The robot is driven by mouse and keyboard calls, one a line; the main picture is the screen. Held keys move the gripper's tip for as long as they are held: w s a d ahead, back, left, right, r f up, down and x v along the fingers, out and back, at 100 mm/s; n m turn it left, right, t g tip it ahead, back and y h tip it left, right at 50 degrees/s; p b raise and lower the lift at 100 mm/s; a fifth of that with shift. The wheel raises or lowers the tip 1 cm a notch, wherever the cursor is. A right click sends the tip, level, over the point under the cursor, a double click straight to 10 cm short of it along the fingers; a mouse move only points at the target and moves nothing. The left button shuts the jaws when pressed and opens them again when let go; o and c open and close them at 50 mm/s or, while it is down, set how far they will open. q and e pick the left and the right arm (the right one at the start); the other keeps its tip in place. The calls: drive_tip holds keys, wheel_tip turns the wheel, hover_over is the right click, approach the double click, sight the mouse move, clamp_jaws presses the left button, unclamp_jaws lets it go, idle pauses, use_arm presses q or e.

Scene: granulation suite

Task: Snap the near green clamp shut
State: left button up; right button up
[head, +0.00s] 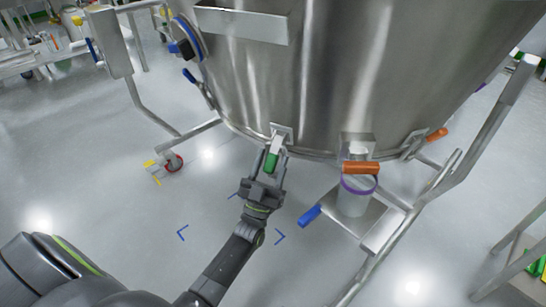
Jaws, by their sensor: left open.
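The near green clamp (271,161) hangs from a bracket at the lower rim of the large steel vessel (340,70). Its green grip points down and stands out a little from the wall. My left gripper (270,168) reaches up from below with its jaws open, one finger on each side of the green grip. I cannot tell whether the fingers touch it. My right gripper is not in view.
An orange-handled clamp (361,168) sits on the rim to the right, above a steel outlet with a purple ring (359,185). Another orange handle (437,135) is farther right. A blue handle (310,215) sticks out below.

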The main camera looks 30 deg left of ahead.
use_arm(q)
drive_tip(key=shift+x, duration=0.9)
drive_tip(key=shift+c, duration=0.3)
clamp_jaws()
